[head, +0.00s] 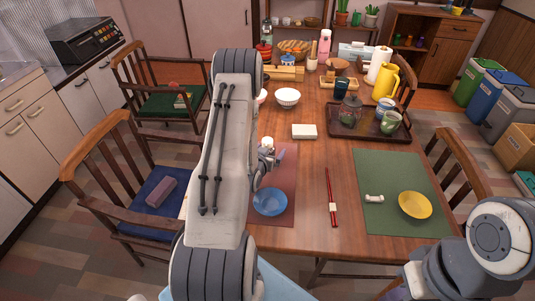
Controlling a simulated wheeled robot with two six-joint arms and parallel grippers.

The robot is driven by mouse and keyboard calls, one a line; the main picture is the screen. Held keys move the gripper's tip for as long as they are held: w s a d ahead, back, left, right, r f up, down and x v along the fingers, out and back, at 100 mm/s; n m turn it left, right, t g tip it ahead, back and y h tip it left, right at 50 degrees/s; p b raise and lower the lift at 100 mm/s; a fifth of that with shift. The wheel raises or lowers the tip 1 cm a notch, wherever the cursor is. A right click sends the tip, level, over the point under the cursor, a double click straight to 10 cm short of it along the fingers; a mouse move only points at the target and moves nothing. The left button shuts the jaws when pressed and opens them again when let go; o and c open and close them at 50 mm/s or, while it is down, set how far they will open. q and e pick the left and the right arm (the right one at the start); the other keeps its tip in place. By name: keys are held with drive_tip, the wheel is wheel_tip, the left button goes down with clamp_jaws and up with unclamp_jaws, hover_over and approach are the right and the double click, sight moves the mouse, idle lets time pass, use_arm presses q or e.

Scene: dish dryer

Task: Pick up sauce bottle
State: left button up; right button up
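No sauce bottle can be told for certain in the head view; small containers stand crowded at the far end of the wooden table (318,150). My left arm reaches forward over the left side of the table and hides part of it. My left gripper (272,158) shows only partly past the arm's right side, above the dark red placemat (286,182); its fingers are too small and covered to read. My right arm is at the lower right corner, and its gripper is not visible.
A dark tray (345,131) holds cups and a jar. A yellow jug (386,82) stands behind. Chairs flank the table.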

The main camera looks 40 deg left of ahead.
sight(271, 141)
use_arm(q)
clamp_jaws()
drive_tip(key=shift+r, duration=0.2)
drive_tip(key=shift+r, duration=1.7)
drive_tip(key=shift+d+r, duration=0.1)
drive_tip(key=shift+r, duration=0.2)
drive_tip(key=w+d+r, duration=0.3)
drive_tip(key=d+r, duration=0.3)
drive_tip(key=d, duration=0.4)
drive_tip(key=shift+d+r, duration=0.3)
drive_tip(key=shift+d, duration=0.1)
